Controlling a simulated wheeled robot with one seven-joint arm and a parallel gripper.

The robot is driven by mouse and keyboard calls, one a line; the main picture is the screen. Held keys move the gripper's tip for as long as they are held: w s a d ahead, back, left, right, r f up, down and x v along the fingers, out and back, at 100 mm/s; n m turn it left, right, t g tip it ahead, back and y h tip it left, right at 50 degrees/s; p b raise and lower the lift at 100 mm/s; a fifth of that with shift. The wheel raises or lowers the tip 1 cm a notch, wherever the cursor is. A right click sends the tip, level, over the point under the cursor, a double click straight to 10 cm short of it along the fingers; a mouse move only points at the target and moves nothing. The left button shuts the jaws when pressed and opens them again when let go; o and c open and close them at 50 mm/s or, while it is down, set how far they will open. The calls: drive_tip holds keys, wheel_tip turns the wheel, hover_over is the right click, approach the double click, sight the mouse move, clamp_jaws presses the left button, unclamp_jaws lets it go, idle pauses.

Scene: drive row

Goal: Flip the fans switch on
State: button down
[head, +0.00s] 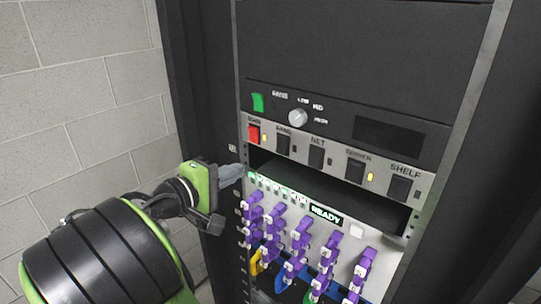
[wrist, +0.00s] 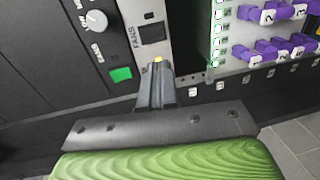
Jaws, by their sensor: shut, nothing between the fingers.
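The fans switch (head: 282,144) is a black rocker on the silver switch strip, under a label that seems to read FANS. In the wrist view the fans switch (wrist: 152,33) shows beyond my fingertips, its FANS label beside it. The small lamp to its right in the head view looks dark. My gripper (head: 241,170) is shut and empty, left of and below the strip's left end. In the wrist view my gripper (wrist: 160,68) points at the strip just short of a lit yellow lamp and hides the red switch. I cannot tell whether it touches anything.
A red switch (head: 254,134) sits left of the fans switch; NET, SERVER and SHELF switches lie right. Above are a green switch (head: 258,102) and a knob (head: 298,118). Below is an open slot, then a panel of purple plugs (head: 301,231). A block wall (head: 85,90) stands left.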

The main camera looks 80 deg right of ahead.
sight(280, 152)
drive_tip(key=b+x, duration=0.4)
drive_tip(key=x, duration=0.9)
drive_tip(key=shift+s+d+b, duration=0.25)
drive_tip(key=shift+d+b, duration=0.05)
drive_tip(key=shift+b, duration=0.05)
